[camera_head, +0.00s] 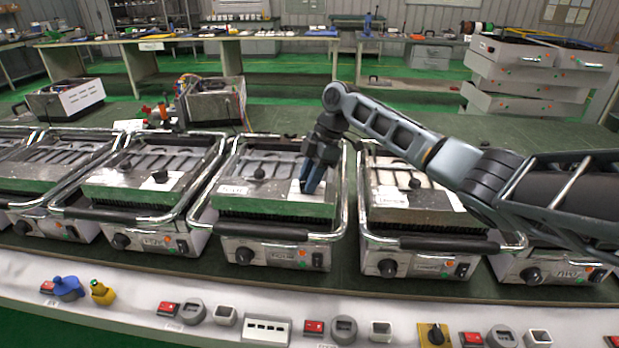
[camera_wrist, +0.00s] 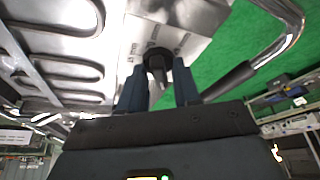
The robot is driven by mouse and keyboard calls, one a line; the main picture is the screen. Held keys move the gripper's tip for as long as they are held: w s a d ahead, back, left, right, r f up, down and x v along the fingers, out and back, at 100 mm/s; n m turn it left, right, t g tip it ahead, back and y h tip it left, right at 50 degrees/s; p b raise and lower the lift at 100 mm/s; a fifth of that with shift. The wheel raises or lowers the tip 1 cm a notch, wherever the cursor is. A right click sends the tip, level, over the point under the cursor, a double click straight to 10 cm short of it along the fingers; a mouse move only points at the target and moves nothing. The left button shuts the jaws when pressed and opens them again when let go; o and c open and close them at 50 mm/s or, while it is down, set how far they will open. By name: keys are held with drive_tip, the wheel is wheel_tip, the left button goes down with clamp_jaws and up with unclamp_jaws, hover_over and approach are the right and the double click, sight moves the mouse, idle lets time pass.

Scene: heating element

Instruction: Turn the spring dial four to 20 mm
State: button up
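A black dial (camera_wrist: 157,60) with a narrow handle sits on a white scale plate (camera_wrist: 178,40) on the lid of a contact grill. In the head view this is the grill near the middle (camera_head: 265,208), and my gripper hides the dial there. My gripper (camera_head: 311,188) reaches down to the plate. In the wrist view its two blue fingers (camera_wrist: 159,78) stand apart, one on each side of the dial. Contact with the dial cannot be made out. The scale marks are too small to read.
Similar grills stand on both sides, one to the left (camera_head: 140,190) and one to the right (camera_head: 400,212) under my arm. A black front handle bar (camera_head: 262,230) crosses before the lid. Switches and small parts lie along the white front ledge (camera_head: 140,290).

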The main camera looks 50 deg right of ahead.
clamp_jaws()
drive_tip(key=shift+r+p, duration=0.1)
drive_tip(key=shift+p, duration=0.2)
